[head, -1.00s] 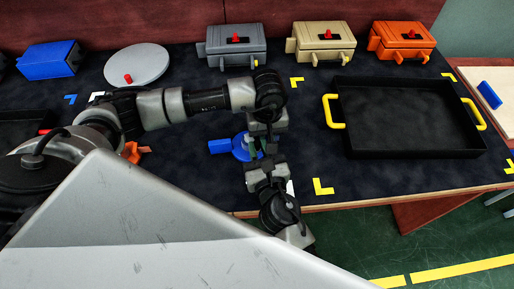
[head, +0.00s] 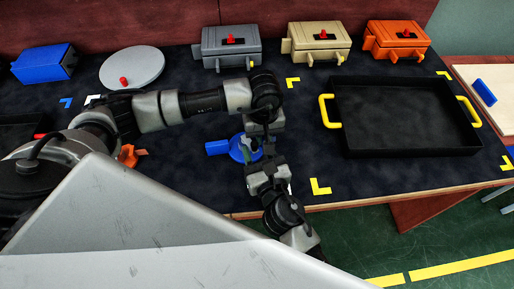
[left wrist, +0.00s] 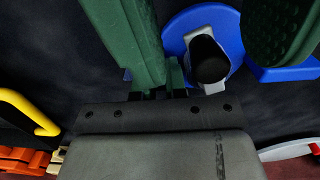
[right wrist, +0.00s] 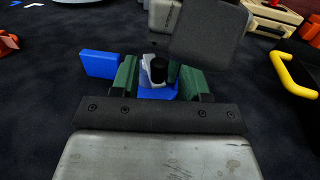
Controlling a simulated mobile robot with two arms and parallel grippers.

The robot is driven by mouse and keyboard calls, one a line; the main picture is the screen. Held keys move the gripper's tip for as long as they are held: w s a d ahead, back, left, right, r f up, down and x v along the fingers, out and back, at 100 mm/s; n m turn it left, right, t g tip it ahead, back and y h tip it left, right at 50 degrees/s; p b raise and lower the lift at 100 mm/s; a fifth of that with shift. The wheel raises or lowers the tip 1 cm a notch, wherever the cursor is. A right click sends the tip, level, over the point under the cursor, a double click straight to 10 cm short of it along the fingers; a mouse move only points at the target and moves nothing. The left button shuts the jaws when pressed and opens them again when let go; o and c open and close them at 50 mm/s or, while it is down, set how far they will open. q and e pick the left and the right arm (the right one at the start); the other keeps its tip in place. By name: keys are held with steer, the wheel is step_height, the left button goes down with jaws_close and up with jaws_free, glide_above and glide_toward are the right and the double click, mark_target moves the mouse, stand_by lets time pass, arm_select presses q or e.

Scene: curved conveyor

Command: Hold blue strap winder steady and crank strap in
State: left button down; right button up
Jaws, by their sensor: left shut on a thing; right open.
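The blue strap winder (head: 237,148) lies on the dark table in the head view, its flat tab pointing left. My left gripper (head: 258,140) is over it from the far side and shut on it. The left wrist view shows the winder's round blue disc (left wrist: 179,48), grey crank and black knob (left wrist: 209,60) between green fingers. My right gripper (head: 255,158) is on the near side, open. In the right wrist view its green fingers stand either side of the crank's black knob (right wrist: 159,70); I cannot tell whether they touch it. The strap is hard to make out.
A black tray (head: 337,151) with yellow handles lies to the right. Grey (head: 230,47), beige (head: 319,42) and orange (head: 396,40) boxes line the back, with a grey disc (head: 132,68) and blue box (head: 44,63) at left. Yellow corner marks lie on the table.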

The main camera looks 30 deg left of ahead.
steer(key=v, duration=1.1)
steer(key=shift+s+d, duration=0.15)
steer(key=shift+r, duration=0.1)
steer(key=shift+a+r, duration=0.1)
steer(key=shift+a, duration=0.2)
steer(key=shift+w+a, duration=0.15)
steer(key=shift+w, duration=0.1)
steer(key=x, duration=1.1)
steer(key=shift+f, duration=0.2)
